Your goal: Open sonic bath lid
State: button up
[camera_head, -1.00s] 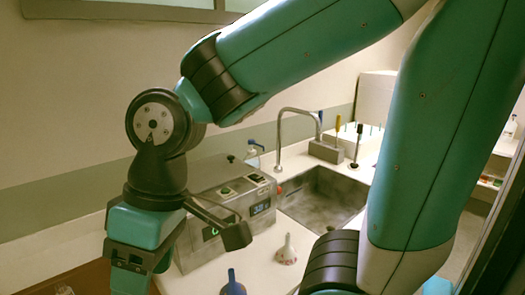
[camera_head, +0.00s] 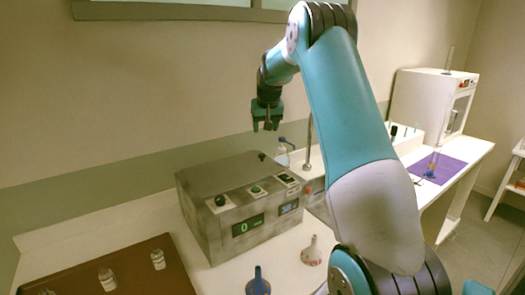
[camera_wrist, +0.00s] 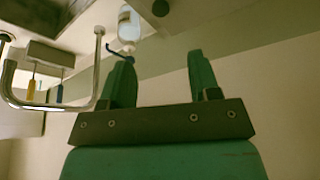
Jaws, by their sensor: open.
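A small dark knob shows at the top's far right edge. My gripper (camera_head: 266,126) is above and behind the bath's right end, pointing down and apart from it. In the wrist view my gripper (camera_wrist: 160,75) has its two green fingers apart with nothing between them. A corner of a grey surface with a dark knob (camera_wrist: 160,8) shows at the top of that view.
A white bottle with a blue nozzle (camera_wrist: 128,28) and the curved tap (camera_wrist: 97,70) are close to my fingers. A brown tray (camera_head: 140,262) with small vials lies at front left.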

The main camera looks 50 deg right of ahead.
aim_at(262, 155)
jog(key=p+x, duration=0.4)
jog(key=x, duration=0.9)
jog(key=shift+w+f, duration=0.1)
jog(key=shift+f, duration=0.05)
